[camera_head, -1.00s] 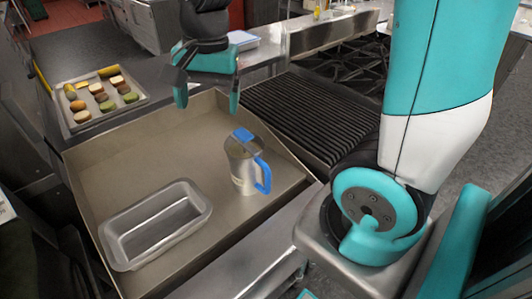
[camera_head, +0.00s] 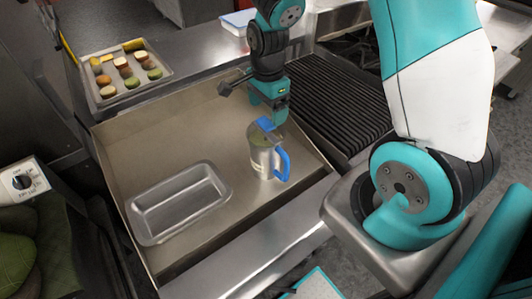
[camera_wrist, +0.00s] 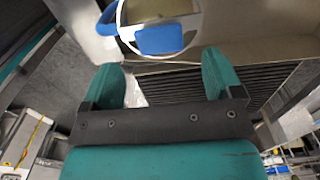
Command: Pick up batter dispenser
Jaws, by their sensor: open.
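The batter dispenser (camera_head: 262,160) is a metal cylinder with a blue handle and a blue top tab. It stands upright on the flat metal griddle (camera_head: 190,135), to the right of a loaf pan. My gripper (camera_head: 272,112) is above and just behind its top in the head view. In the wrist view my gripper (camera_wrist: 160,80) has its two teal fingers spread with nothing between them. The dispenser's blue part (camera_wrist: 160,38) and round rim lie just beyond the fingertips there. The rest of the dispenser is cut off at the wrist view's top edge.
An empty metal loaf pan (camera_head: 180,203) lies on the griddle's left. A tray of macarons (camera_head: 115,96) is at the back left. A black ribbed grill (camera_head: 340,103) lies to the right. The griddle has raised walls at the back and sides.

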